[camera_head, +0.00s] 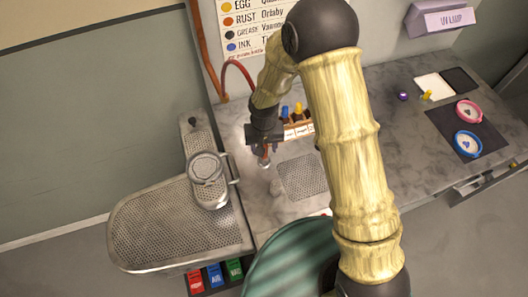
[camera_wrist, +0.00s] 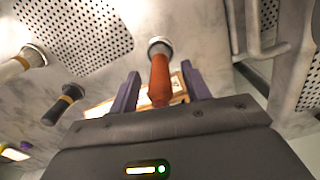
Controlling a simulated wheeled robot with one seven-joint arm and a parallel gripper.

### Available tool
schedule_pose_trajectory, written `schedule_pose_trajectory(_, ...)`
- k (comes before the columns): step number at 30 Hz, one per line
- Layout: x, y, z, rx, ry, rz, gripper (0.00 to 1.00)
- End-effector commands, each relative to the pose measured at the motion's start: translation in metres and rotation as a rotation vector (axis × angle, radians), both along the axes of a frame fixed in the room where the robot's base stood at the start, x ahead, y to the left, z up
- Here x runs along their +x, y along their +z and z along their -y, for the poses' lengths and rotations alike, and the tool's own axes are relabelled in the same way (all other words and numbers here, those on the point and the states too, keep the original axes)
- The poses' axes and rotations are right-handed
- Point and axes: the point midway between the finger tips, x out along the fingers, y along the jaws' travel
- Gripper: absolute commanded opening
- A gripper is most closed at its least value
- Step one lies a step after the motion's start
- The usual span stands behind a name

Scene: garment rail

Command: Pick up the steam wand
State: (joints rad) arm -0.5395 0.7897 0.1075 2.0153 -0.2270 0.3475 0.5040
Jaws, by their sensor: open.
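In the wrist view, a tool with an orange-red handle and a round metal end, which looks like the steam wand (camera_wrist: 160,78), lies between the purple fingers of my gripper (camera_wrist: 160,72). The fingers are open, with a gap visible on both sides of the handle. In the head view, my gripper (camera_head: 264,138) is low over the grey counter, left of its middle. A small orange and metal part of the wand (camera_head: 265,155) shows just below the gripper; the rest is hidden by it.
A perforated metal board (camera_head: 170,228) with a round metal piece (camera_head: 207,170) stands close on the left. A rack with bottles (camera_head: 298,131) is just right of my gripper. A perforated plate (camera_head: 303,176) lies on the counter. Pink (camera_head: 468,111) and blue (camera_head: 467,144) round items lie far right.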

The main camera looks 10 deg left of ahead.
Motion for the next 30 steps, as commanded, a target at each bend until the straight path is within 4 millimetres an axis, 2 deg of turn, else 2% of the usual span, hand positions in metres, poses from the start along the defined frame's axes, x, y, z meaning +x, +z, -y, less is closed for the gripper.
schedule_pose_trajectory(2, 0.000, 0.000, 0.000, 0.000, 0.000, 0.000, 0.48)
schedule_pose_trajectory(3, 0.000, 0.000, 0.000, 0.000, 0.000, 0.000, 0.44)
schedule_pose_trajectory(10, 0.000, 0.000, 0.000, 0.000, 0.000, 0.000, 0.00)
schedule_pose_trajectory(22, 0.001, 0.007, 0.000, 0.002, 0.000, 0.003, 0.00)
schedule_pose_trajectory(26, 0.001, 0.021, -0.001, 0.003, -0.001, 0.004, 0.00)
schedule_pose_trajectory(30, 0.001, 0.045, -0.001, 0.004, -0.001, 0.006, 0.00)
